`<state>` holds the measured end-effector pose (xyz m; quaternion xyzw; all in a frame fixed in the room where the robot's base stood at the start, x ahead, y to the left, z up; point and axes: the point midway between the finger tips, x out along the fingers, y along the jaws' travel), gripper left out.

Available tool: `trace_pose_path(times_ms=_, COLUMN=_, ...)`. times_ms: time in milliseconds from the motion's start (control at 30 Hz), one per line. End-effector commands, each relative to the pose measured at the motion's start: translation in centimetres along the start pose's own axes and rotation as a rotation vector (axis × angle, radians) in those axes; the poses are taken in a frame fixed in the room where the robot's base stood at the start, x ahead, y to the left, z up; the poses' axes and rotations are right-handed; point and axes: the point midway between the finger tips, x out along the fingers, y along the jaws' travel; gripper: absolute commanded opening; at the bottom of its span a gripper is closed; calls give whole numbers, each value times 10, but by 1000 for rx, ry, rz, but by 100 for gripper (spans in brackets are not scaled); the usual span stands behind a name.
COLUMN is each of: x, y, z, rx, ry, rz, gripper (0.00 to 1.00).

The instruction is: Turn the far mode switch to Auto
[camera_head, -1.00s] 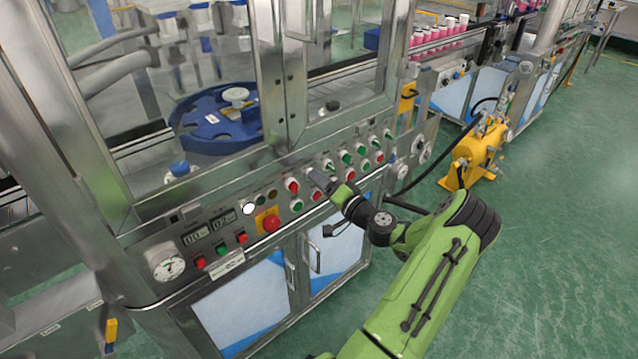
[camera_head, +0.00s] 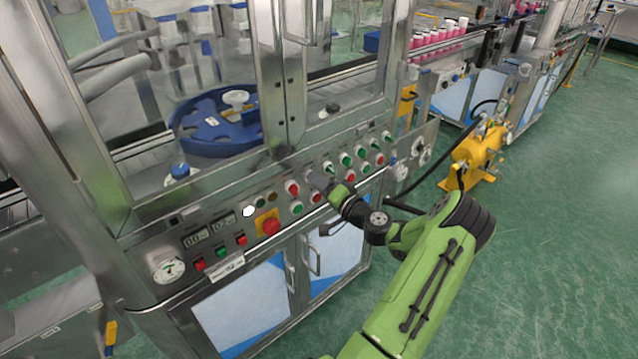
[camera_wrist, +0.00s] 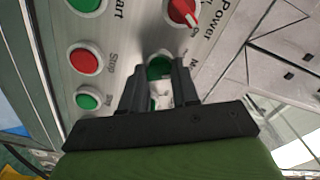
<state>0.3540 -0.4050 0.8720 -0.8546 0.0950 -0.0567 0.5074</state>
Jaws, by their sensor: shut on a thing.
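In the wrist view, my gripper (camera_wrist: 160,85) is shut around a green rotary switch (camera_wrist: 159,66) with a partly hidden label that starts "Mo". The fingers cover most of the switch, so I cannot tell which way its handle points. In the head view, my gripper (camera_head: 315,179) is at the sloped control panel (camera_head: 222,204), just right of a red knob (camera_head: 292,187), and hides the switch it holds. Other green switches (camera_head: 328,167) stand farther along the panel.
The wrist view shows a red Power knob (camera_wrist: 182,11), a red Stop button (camera_wrist: 84,60) and a green button (camera_wrist: 87,98) close by. A red emergency button on yellow (camera_head: 270,225) is left of my gripper. A yellow machine (camera_head: 474,158) stands on the open green floor.

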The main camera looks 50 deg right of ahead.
Motion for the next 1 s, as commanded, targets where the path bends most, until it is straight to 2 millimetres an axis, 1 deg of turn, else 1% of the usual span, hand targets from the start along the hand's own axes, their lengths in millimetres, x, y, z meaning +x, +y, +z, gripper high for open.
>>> trace_pose_path(times_ms=267, x=0, y=-1, z=0, rx=147, ry=-1, rz=2, gripper=0)
trace_pose_path(times_ms=1000, x=0, y=0, z=0, rx=808, ry=0, rz=4, gripper=0)
